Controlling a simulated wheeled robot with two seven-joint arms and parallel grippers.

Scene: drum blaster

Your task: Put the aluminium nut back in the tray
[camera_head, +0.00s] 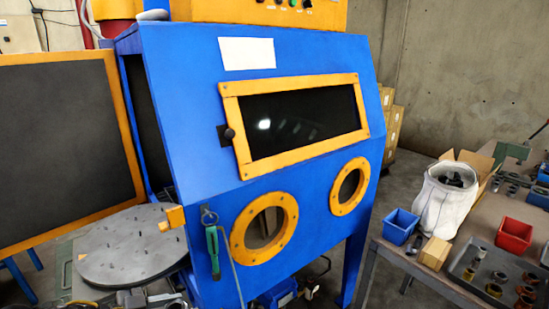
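A grey tray (461,262) lies on the table at the right edge of the view. It holds several small round metal parts, some silver-grey and some copper-brown, including a greyish one (493,290) near its front. I cannot tell which part, if any, is the aluminium nut. Small dark parts (414,244) lie by the blue bin, too small to identify. Neither of my grippers can be made out in the head view.
A blue blasting cabinet (190,110) fills the middle, with a round grey turntable (130,245) at its left. On the right table (470,225) stand a blue bin (400,226), a wooden block (434,253), a white sack (440,205) and a red bin (514,234).

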